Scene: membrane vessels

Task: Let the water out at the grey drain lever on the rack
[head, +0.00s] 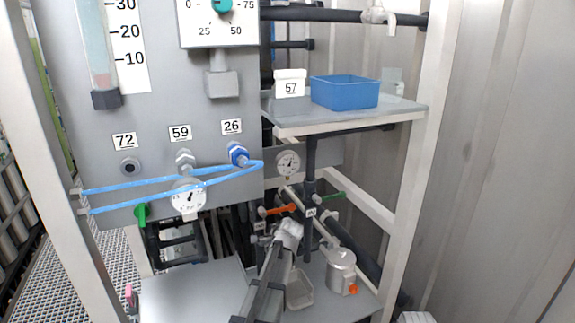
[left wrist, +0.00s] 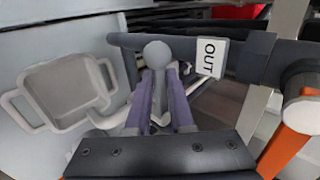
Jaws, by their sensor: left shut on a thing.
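The grey drain lever (left wrist: 157,54) shows in the left wrist view at a dark pipe, with a rounded grey end. A white tag reading OUT (left wrist: 210,58) is beside it on the pipe. My left gripper (left wrist: 160,95) is shut on the grey lever, with a purple finger on each side of it. In the head view my left gripper (head: 289,232) is low in the rack, in front of the pipes, and hides the lever there. My right gripper is in neither view.
An orange lever (head: 278,210) and a green lever (head: 331,197) are close by. A lidded metal pot (head: 341,262) and a grey handled tray (head: 299,291) stand below. A shelf (head: 405,107) with a blue bin (head: 345,93) is above. Blue hoses (head: 130,188) cross the panel.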

